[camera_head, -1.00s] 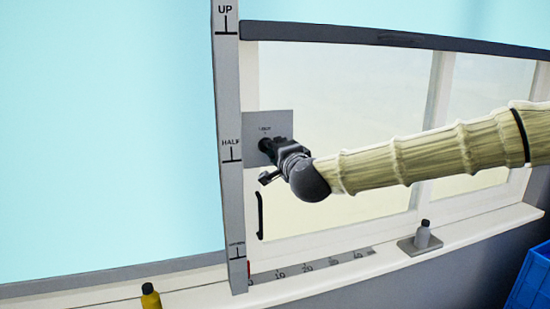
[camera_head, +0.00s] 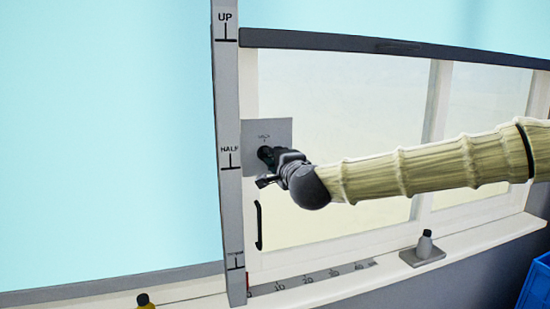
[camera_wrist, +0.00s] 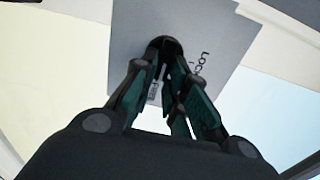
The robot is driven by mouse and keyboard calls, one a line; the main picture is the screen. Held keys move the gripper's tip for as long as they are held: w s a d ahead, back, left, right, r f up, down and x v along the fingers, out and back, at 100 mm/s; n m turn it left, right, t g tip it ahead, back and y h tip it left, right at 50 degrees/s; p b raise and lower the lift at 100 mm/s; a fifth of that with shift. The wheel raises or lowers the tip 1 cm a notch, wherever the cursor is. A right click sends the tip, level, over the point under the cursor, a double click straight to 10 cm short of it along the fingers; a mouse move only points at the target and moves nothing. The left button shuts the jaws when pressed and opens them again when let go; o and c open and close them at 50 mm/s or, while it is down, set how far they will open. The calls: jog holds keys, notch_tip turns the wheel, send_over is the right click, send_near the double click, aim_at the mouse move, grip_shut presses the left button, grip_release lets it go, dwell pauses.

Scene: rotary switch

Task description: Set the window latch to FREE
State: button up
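The window latch is a dark round knob (camera_wrist: 166,46) on a grey square plate (camera_head: 281,130) on the window frame. In the wrist view the plate (camera_wrist: 205,25) has the word LOCK to the right of the knob, turned sideways. A narrow gap shows between the fingers below the knob. My gripper (camera_head: 266,155) covers much of the latch in the head view.
A grey post (camera_head: 229,150) marked UP and HALF stands just left of the plate. A black handle (camera_head: 258,226) is below. A small grey bottle (camera_head: 424,243) on a base stands on the sill, and a blue crate (camera_head: 537,283) is at the lower right.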

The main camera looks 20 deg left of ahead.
jog(key=shift+o, duration=1.3)
jog(key=v, duration=1.2)
